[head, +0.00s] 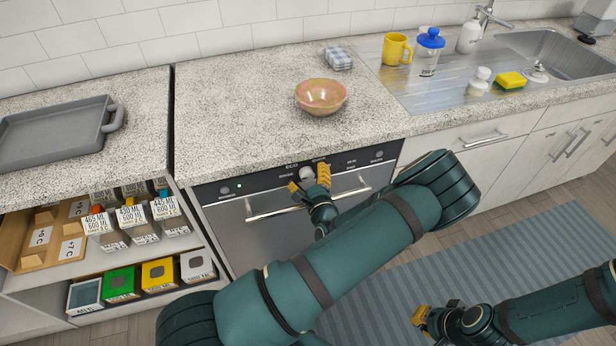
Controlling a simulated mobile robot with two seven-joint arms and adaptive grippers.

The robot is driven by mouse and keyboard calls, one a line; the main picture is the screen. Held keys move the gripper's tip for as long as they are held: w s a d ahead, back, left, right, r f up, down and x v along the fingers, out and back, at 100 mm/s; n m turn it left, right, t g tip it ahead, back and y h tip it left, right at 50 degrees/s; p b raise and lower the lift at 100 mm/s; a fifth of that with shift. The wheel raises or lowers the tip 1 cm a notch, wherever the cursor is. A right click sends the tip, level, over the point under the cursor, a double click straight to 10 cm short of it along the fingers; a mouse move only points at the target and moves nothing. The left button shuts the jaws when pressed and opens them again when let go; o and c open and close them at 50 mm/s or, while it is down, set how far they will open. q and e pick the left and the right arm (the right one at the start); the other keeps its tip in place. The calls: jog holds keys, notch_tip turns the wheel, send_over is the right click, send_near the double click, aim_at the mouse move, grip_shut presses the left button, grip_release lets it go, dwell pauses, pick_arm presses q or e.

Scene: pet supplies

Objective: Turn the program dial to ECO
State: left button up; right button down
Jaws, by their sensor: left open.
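The dishwasher (270,240) has a dark control panel along its top edge. The program dial (306,173) is a small light knob at the middle of the panel, with small labels around it. One label above it appears to read ECO; the dial's pointer is too small to read. My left gripper (308,181) is open at the dial, with one yellow fingertip on each side of the knob. Whether the fingertips touch it, I cannot tell. My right gripper (434,316) hangs low over the striped mat, away from the dishwasher, and its opening is unclear.
The dishwasher handle (310,200) runs just below the panel. A bowl (321,97) stands on the counter above. A striped mat (400,290) covers the floor.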

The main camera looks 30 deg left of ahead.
pick_arm(q)
jog(key=shift+c, duration=0.2)
jog(key=c, duration=1.2)
jog(key=shift+r+m+p, duration=0.15)
jog(key=shift+m+p, duration=0.95)
jog(key=shift+p, duration=0.1)
jog(key=m+p, duration=0.2)
jog(key=shift+m, duration=0.4)
jog(key=m+p, duration=0.2)
jog(key=m, duration=0.1)
jog(key=shift+m+p, duration=0.65)
jog(key=shift+m, duration=1.15)
jog(key=shift+f, duration=0.2)
